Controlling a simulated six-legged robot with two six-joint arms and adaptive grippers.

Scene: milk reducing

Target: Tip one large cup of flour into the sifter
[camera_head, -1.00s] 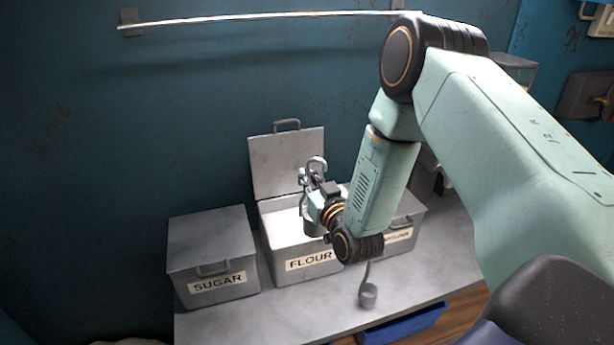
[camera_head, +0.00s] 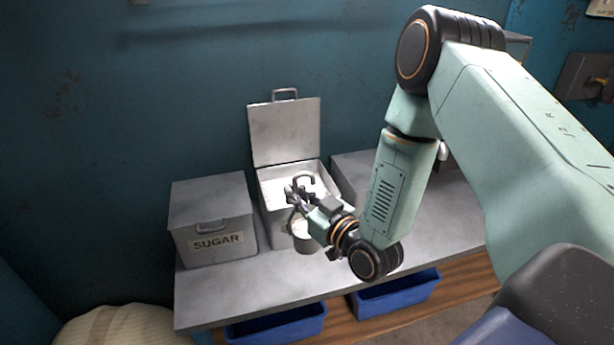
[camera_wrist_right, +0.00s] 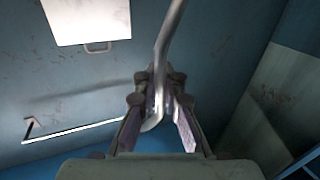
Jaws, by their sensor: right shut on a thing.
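My right gripper (camera_head: 299,193) is shut on the hooked metal handle (camera_wrist_right: 168,45) of a large grey cup (camera_head: 304,245). The cup hangs roughly upright below the gripper, in front of the flour box, and its top looks pale, as if filled with flour. The wrist view shows the handle between both fingers (camera_wrist_right: 160,100); the cup itself is out of that view. The flour box (camera_head: 273,214) stands on the counter with its lid (camera_head: 285,132) up and white flour (camera_head: 272,188) inside. No sifter is visible. My left gripper is not in view.
A closed sugar box (camera_head: 212,220) stands left of the flour box. Another grey box (camera_head: 350,170) is on the right, partly behind my arm. The counter (camera_head: 235,297) is clear at the front. Blue crates (camera_head: 280,327) sit below it.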

